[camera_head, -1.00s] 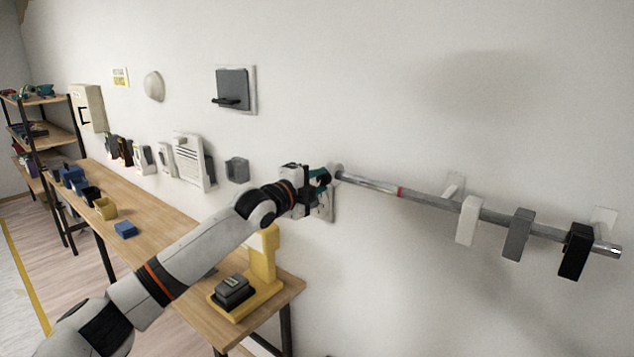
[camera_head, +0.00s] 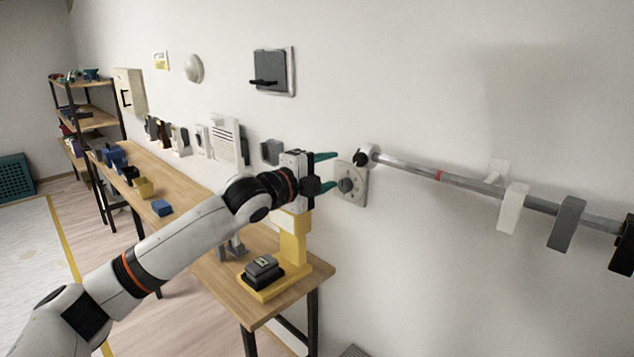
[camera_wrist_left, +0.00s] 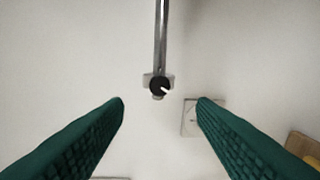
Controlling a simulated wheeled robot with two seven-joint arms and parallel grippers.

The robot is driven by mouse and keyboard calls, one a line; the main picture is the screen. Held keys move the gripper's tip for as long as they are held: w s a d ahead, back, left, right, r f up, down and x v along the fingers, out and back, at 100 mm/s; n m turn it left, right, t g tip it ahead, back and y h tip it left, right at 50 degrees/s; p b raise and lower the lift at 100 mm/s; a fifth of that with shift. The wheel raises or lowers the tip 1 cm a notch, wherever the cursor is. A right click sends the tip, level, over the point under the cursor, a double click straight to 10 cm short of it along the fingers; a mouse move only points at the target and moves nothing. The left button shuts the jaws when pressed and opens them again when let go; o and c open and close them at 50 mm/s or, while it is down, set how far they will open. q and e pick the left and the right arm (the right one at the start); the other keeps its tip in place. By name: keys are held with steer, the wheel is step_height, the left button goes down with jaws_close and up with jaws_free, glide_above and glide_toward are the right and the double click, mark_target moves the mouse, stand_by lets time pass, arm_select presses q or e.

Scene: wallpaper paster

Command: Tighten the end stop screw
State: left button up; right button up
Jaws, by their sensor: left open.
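The end stop screw (camera_head: 361,158) is a dark knob on the collar at the left end of the wall-mounted metal rail (camera_head: 468,184). In the left wrist view the screw (camera_wrist_left: 160,87) is a round black knob with a white mark, at the lower end of the rail (camera_wrist_left: 161,35). My left gripper (camera_head: 331,171) is open and empty, its two green fingers pointing at the wall just left of the screw, apart from it. In the left wrist view the fingers (camera_wrist_left: 160,101) stand wide on either side of the knob. My right gripper is not in view.
A wall plate with a grey dial (camera_head: 347,186) sits just below the screw. White (camera_head: 512,208), grey (camera_head: 566,223) and black (camera_head: 623,246) blocks hang on the rail. Below my left arm is a wooden bench (camera_head: 205,271) with a yellow stand (camera_head: 292,247).

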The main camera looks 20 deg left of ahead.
arm_select(q)
steer(key=v, duration=0.2)
steer(key=shift+s, duration=0.35)
